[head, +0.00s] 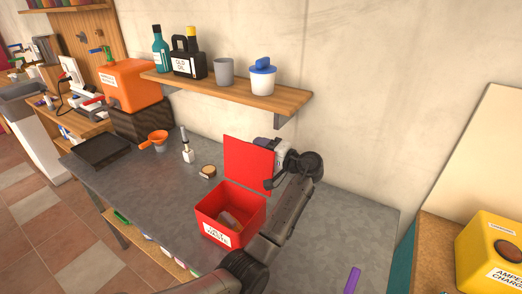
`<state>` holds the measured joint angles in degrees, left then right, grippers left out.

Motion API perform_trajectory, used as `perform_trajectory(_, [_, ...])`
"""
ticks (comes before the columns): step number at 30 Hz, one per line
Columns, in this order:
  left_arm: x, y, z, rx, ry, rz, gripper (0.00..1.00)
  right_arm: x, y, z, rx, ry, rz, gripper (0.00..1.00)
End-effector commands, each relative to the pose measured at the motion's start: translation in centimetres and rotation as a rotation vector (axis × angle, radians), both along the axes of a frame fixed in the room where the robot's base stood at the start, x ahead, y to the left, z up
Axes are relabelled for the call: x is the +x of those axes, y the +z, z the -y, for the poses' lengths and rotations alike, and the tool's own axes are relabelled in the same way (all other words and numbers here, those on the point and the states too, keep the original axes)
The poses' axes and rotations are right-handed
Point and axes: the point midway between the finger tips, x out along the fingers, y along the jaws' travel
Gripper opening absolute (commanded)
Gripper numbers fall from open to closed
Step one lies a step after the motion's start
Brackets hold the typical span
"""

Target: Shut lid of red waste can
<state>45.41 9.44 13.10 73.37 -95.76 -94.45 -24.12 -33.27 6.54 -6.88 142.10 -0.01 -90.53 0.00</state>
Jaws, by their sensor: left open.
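The red waste can (229,217) stands on the grey workbench with a white label on its front. Its red lid (248,166) stands up at the can's back edge, so the can is open and something brownish shows inside. My left gripper (270,166) is at the right edge of the raised lid, with its arm passing along the can's right side. It is open. Part of it seems hidden by the lid, and I cannot tell whether it touches the lid. My right gripper is not in view.
A wooden shelf (228,89) with bottles and cups hangs above the bench. An orange funnel (158,138), a black tray (101,150) and a small round tin (208,172) sit left of the can. A yellow charger box (490,250) is at far right. The bench's right part is mostly clear.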

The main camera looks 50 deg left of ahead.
Motion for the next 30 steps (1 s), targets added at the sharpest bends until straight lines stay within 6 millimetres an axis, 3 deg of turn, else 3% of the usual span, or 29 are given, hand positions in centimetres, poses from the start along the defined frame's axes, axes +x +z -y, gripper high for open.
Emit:
perform_trajectory(2, [0.00, -0.01, 0.00, 0.000, 0.000, 0.000, 0.47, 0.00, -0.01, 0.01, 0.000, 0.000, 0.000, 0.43])
perform_trajectory(17, [0.01, -0.01, 0.03, 0.000, 0.000, 0.000, 0.00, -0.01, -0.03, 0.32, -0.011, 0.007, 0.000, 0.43])
perform_trajectory(30, [-0.37, 0.11, 0.21, 0.013, 0.000, 0.032, 0.00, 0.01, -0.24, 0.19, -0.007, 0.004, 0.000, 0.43])
